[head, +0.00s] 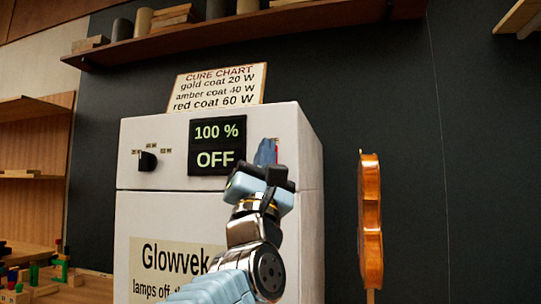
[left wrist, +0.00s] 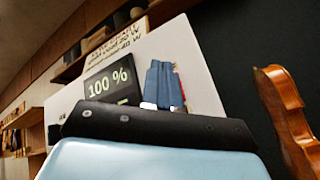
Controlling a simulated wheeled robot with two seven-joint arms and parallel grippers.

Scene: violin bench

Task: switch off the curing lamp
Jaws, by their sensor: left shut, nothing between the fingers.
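The curing lamp is a white cabinet (head: 160,215) with a dark display (head: 217,146) reading "100 %" and "OFF". A black knob (head: 147,161) sits at the left of its upper panel. My left gripper (head: 266,152) is shut and empty, its blue fingertips at the right part of the panel, beside the display. A small red part shows just behind the fingertips; they hide most of it, and I cannot tell whether they touch it. In the left wrist view the shut fingers (left wrist: 163,86) stand in front of the white panel (left wrist: 200,72). My right gripper is not in view.
A cure chart sign (head: 219,86) stands on top of the cabinet. A violin (head: 370,220) stands upright on the right, apart from the cabinet. A wooden shelf (head: 300,19) with jars and blocks runs above. Small coloured items lie on a bench (head: 85,291) at lower left.

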